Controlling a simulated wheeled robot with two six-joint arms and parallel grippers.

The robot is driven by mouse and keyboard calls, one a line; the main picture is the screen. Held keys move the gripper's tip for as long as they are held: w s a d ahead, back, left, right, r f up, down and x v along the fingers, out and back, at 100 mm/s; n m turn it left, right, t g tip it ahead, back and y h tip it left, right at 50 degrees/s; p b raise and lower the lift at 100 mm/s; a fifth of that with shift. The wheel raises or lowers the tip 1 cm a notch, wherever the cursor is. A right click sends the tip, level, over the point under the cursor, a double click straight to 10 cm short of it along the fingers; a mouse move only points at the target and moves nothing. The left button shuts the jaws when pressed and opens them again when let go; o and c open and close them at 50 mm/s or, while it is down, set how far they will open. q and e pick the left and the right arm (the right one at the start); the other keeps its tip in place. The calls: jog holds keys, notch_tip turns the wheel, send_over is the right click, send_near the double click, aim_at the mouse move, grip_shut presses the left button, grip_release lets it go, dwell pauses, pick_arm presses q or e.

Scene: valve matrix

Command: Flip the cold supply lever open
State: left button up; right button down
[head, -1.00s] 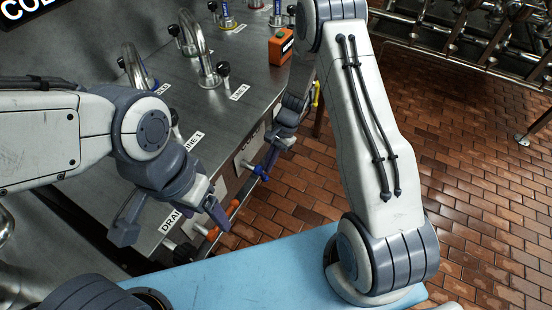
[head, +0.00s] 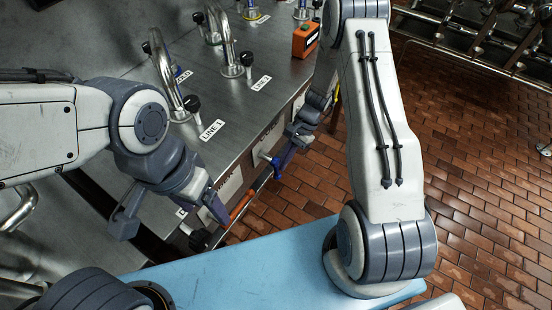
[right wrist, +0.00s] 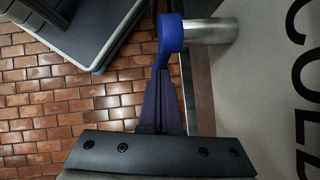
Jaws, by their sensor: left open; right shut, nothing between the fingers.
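The cold supply lever is blue and sits on a short silver pipe stub on the bench front. In the right wrist view its blue hub (right wrist: 171,34) is at the top centre, and its handle runs down toward my fingers. It also shows in the head view (head: 277,162). My right gripper (right wrist: 160,85) is shut with its purple fingers at the lever handle; whether they touch cannot be told. In the head view the right gripper (head: 292,146) is at the bench front. My left gripper (head: 172,217) is open and empty, near the bench's front-left edge.
An orange lever (head: 240,205) is between my grippers on the bench front. The steel bench top (head: 225,105) carries curved taps (head: 165,70), black knobs and an orange box (head: 305,38). A panel with COLD lettering (right wrist: 300,80) is beside the pipe. Brick floor lies right.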

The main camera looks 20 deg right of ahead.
jog(key=shift+s+a+f, duration=0.1)
jog(key=shift+a, duration=0.05)
jog(key=w+d+r, duration=0.5)
jog(key=d+r, duration=0.3)
jog(key=d, duration=0.1)
jog(key=s+a+r+t+h+p, duration=0.2)
jog(key=s+a+r+h+p, duration=0.15)
jog(key=p, duration=0.65)
pick_arm(q)
notch_tip(320, 180, up, 8)
jog(key=b, duration=0.1)
jog(key=shift+w+d+r+b, duration=0.15)
jog(key=shift+w+d+b, duration=0.05)
jog(key=shift+w+b, duration=0.1)
pick_arm(e)
jog(key=s+a+f, duration=0.1)
jog(key=a+f, duration=0.5)
jog(key=f, duration=0.4)
jog(key=shift+s+f+h, duration=0.25)
jog(key=shift+f+h, duration=0.1)
jog(key=shift+h, duration=0.1)
